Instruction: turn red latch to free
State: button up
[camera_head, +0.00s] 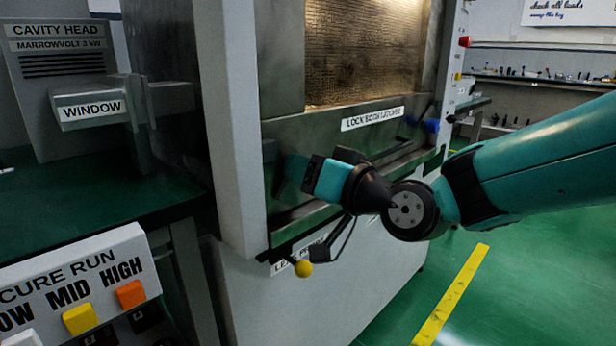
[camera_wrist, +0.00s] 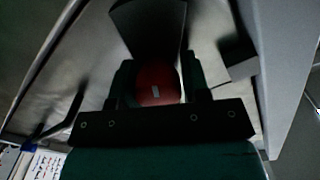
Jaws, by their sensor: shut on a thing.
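The red latch (camera_wrist: 158,84) shows in the wrist view as a rounded red knob below a dark plate. My gripper (camera_wrist: 160,88) has one finger on each side of it and is shut on it. In the head view my gripper (camera_head: 290,178) reaches the left end of the dark ledge under the cavity window. The red latch is hidden there behind my gripper. Which way the latch is turned is hard to tell.
A blue knob (camera_head: 430,126) sits at the ledge's right end, beside a label reading "lock both latches" (camera_head: 372,118). A yellow ball-ended lever (camera_head: 303,268) hangs below my gripper. A pale upright post (camera_head: 232,130) stands close on the left.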

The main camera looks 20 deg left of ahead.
jog(key=shift+d+f, duration=0.1)
jog(key=shift+f, duration=0.2)
jog(key=o, duration=0.9)
jog(key=shift+w, duration=0.1)
jog(key=shift+r, duration=0.1)
jog(key=shift+r, duration=0.1)
jog(key=b+v, duration=0.2)
jog(key=v, duration=1.5)
jog(key=shift+d, duration=0.15)
jog(key=shift+s, duration=0.25)
